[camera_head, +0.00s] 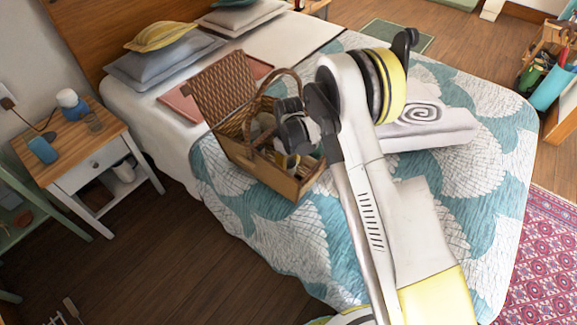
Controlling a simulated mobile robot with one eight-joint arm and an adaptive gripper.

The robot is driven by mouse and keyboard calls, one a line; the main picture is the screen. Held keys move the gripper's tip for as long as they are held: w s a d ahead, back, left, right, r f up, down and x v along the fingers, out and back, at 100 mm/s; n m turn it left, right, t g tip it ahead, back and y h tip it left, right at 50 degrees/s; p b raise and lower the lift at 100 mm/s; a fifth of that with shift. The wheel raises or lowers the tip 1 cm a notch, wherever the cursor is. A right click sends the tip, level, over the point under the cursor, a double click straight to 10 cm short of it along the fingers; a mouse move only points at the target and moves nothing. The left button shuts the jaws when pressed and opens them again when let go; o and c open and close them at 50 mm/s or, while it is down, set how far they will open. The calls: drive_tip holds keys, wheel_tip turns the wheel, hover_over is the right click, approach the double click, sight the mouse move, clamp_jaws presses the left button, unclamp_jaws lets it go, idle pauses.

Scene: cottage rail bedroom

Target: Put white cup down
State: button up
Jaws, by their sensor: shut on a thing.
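My gripper (290,142) is over the open wicker picnic basket (268,176) on the bed, with its fingers pointing down into it. It is shut on a small pale thing (292,162), which I take to be the white cup. Most of that thing is hidden by the gripper and the basket handle (287,77). I cannot tell whether it touches the basket floor. The basket lid (222,88) stands raised at the back left.
The bed has a teal and white quilt (240,215), with folded white towels (430,128) right of my arm. A nightstand (72,150) with a lamp (72,103) stands at left. Bare quilt lies in front of the basket.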

drive_tip(key=o, duration=1.3)
drive_tip(key=shift+f, duration=0.1)
wheel_tip(320, 180, up, 13)
drive_tip(key=p, duration=0.4)
drive_tip(key=s+d+r+m+t, duration=0.2)
drive_tip(key=s+d+r, duration=0.25)
drive_tip(key=r, duration=0.55)
drive_tip(key=s+d+r+m+t, duration=0.15)
drive_tip(key=s+d+r, duration=0.3)
drive_tip(key=r, duration=0.55)
drive_tip(key=s+d+r+m+t, duration=0.1)
drive_tip(key=s+d+r+m, duration=0.1)
drive_tip(key=s, duration=0.4)
drive_tip(key=s+d+r+m+t, duration=0.1)
drive_tip(key=s+d+m, duration=0.1)
drive_tip(key=s+d, duration=0.2)
drive_tip(key=s+d+r+m+t, duration=0.1)
drive_tip(key=s+d+r+m, duration=0.1)
drive_tip(key=s, duration=0.6)
drive_tip(key=shift+d+r+m+t, duration=0.35)
drive_tip(key=shift+d+m, duration=0.1)
drive_tip(key=shift+d, duration=0.15)
